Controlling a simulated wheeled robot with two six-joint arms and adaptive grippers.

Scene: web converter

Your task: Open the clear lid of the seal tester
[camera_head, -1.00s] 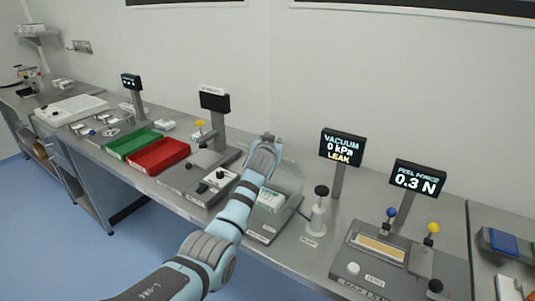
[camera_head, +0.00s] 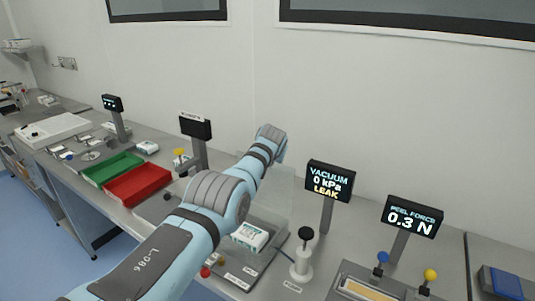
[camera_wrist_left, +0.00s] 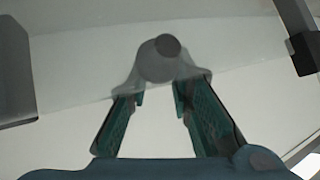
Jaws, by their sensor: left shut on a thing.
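The seal tester's clear lid (camera_head: 278,195) stands raised and steeply tilted above its metal base (camera_head: 248,268). A white packet (camera_head: 250,236) lies on the base, uncovered at the front. My left arm reaches across to the lid's upper edge, and its wrist hides the fingers in the head view. In the left wrist view my left gripper (camera_wrist_left: 160,98) has its green-padded fingers on either side of a pale grip with a round dark end (camera_wrist_left: 164,55). It is shut on this grip, which appears to be the lid's handle. My right gripper is not in view.
The vacuum display (camera_head: 330,182) reads 0 kPa LEAK, just right of the lid. A black-knobbed post (camera_head: 302,255) stands in front of it. The peel force display (camera_head: 412,216) is further right. Green (camera_head: 112,169) and red (camera_head: 139,184) trays lie left. The wall is close behind.

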